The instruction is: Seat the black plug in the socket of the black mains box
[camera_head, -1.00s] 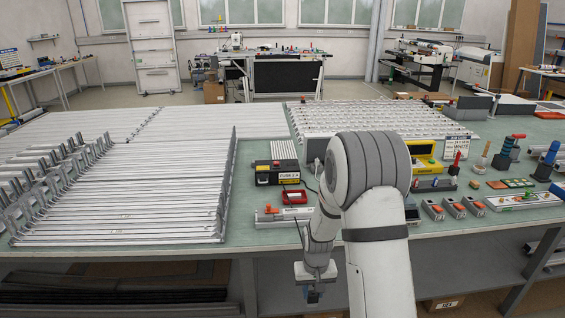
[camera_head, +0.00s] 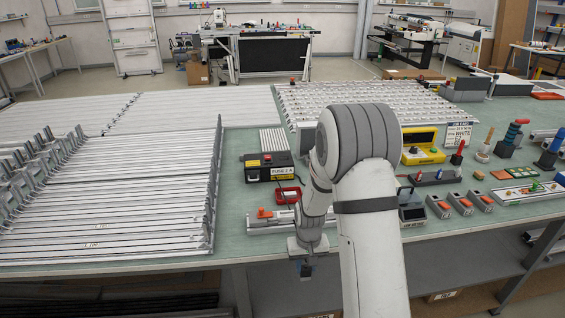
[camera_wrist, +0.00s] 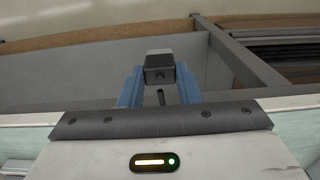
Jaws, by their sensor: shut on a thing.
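The black mains box (camera_head: 254,174) stands on the green bench left of my arm, with a red switch on top and a "FUSE 2 A" label on its front. I cannot make out its socket. My gripper (camera_head: 305,270) hangs at the bench's front edge, nearer to me than the box and a little to its right. In the wrist view, my gripper's blue fingers (camera_wrist: 160,85) are shut on a dark block, the black plug (camera_wrist: 159,68). The plug is clear of the box; its pins are not visible.
A red tray (camera_head: 287,196) and a pale rail with an orange part (camera_head: 265,213) lie between box and front edge. Silver racks (camera_head: 110,190) fill the left. A yellow device (camera_head: 422,156) and several small fixtures stand on the right.

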